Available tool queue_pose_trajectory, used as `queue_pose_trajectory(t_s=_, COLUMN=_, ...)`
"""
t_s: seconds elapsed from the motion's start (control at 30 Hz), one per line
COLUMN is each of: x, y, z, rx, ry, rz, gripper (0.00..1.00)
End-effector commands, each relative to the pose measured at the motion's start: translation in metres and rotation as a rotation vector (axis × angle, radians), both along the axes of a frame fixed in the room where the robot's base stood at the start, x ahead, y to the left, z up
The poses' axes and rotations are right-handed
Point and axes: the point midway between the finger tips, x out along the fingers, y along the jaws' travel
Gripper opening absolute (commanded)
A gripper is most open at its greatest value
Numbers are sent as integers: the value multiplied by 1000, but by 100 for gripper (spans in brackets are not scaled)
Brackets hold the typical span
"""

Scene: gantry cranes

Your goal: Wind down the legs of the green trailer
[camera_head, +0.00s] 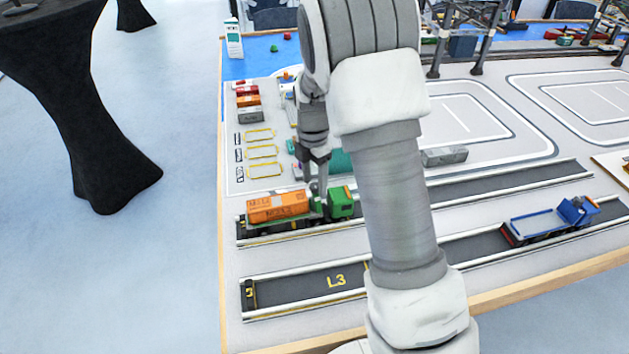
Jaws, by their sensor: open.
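A green truck cab (342,203) stands in a dark lane at the near left of the board, facing right. Behind it, an orange container (278,207) sits on a low trailer (290,223). Most of the trailer bed is covered by the container, and its legs are too small to tell. My gripper (317,187) points down, open, at the gap between the container's front end and the cab. I cannot tell whether its fingers touch anything. My arm hides part of the lanes to the right of the cab.
A blue flatbed truck (548,219) stands in the near lane at the right. The near lane marked L3 (336,281) is empty at the left. Small stacked containers (248,103) stand at the left edge, and a teal container (340,161) lies behind my gripper. Crane legs (459,40) rise at the back.

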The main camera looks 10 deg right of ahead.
Motion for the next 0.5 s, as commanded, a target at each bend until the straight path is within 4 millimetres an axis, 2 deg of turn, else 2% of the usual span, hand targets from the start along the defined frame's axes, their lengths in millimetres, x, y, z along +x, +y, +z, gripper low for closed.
queue_pose_trajectory(t_s=0.27, x=0, y=0, z=-1, rx=0, ry=0, rz=0, gripper=62)
queue_pose_trajectory(t_s=0.5, x=0, y=0, z=-1, rx=0, ry=0, rz=0, gripper=19)
